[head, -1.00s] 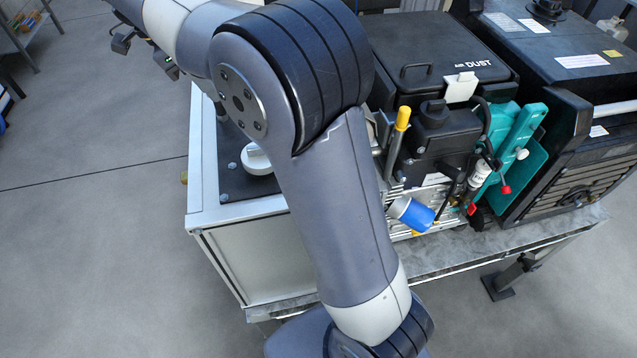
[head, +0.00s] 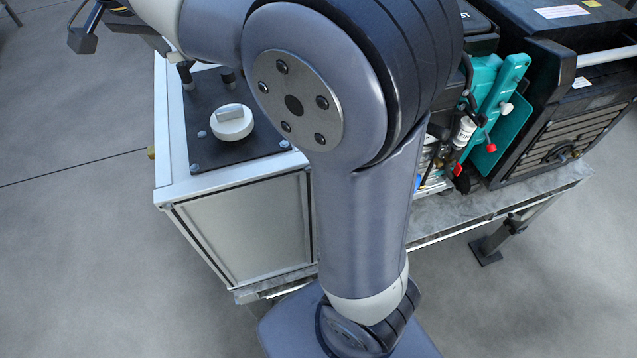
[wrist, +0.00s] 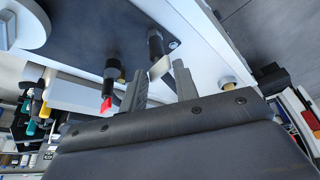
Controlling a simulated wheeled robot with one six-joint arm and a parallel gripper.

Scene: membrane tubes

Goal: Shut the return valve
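In the wrist view, two black valve fittings stand on the dark panel. One (wrist: 111,70) has a red-tipped lever (wrist: 106,104); the other (wrist: 155,44) has a cream lever (wrist: 160,67). I cannot read any label saying which is the return valve. My gripper (wrist: 160,70) has its two grey fingers apart, with the cream lever in line with the gap between the tips. I cannot tell whether they touch it.
The white-framed cabinet (head: 245,225) carries the dark panel (head: 205,152) and a round white knob (head: 232,122). A brass fitting (wrist: 228,82) sits on its side. Teal and black equipment (head: 510,100) stands to the right. The floor left of the cabinet is clear.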

